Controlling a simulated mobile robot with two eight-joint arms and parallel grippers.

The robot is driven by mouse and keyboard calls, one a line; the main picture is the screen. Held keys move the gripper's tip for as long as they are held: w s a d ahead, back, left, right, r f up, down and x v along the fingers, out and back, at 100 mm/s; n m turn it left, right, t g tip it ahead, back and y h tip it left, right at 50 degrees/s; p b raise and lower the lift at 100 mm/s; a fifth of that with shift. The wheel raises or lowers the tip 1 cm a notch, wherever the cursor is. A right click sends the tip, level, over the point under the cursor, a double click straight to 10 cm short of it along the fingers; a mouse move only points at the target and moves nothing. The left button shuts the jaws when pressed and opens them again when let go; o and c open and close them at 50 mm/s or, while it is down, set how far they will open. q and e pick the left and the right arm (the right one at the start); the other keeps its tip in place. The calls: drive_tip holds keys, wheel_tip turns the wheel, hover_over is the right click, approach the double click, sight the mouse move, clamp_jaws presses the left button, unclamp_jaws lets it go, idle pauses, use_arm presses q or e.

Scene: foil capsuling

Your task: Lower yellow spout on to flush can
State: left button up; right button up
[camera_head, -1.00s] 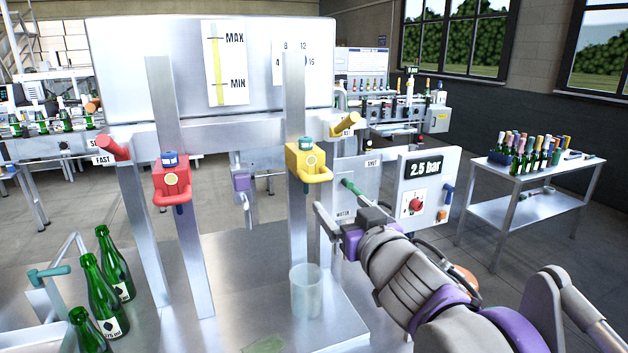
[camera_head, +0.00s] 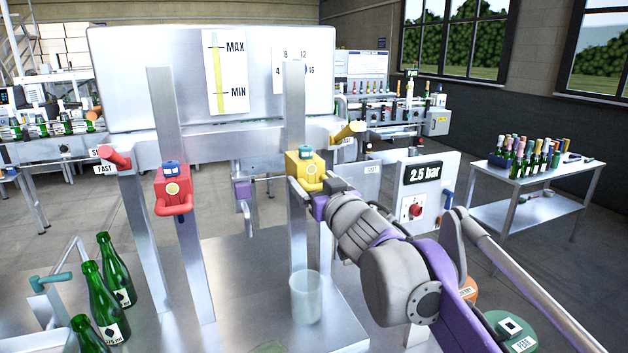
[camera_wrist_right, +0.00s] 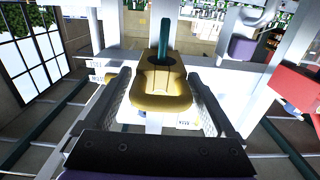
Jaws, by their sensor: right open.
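In the right wrist view the yellow spout (camera_wrist_right: 161,85) lies between the two fingers. My right gripper (camera_head: 303,188) is open at the front of the spout, its fingers to either side; contact cannot be made out. The flush can (camera_head: 306,298), a clear cup, stands on the metal table below the spout, with a clear gap between them. My left gripper is out of view.
A red spout (camera_head: 173,188) is on another post to the left. Green bottles (camera_head: 103,302) stand at the table's left side. A panel reading 2.5 bar (camera_head: 425,172) is behind my right arm. The table between the bottles and the can is mostly clear.

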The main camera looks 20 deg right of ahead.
clamp_jaws()
wheel_tip(320, 180, down, 21)
drive_tip(key=b, duration=0.9)
unclamp_jaws()
drive_tip(key=shift+d, duration=0.1)
drive_tip(key=s, duration=1.1)
drive_tip(key=shift+d, duration=0.15)
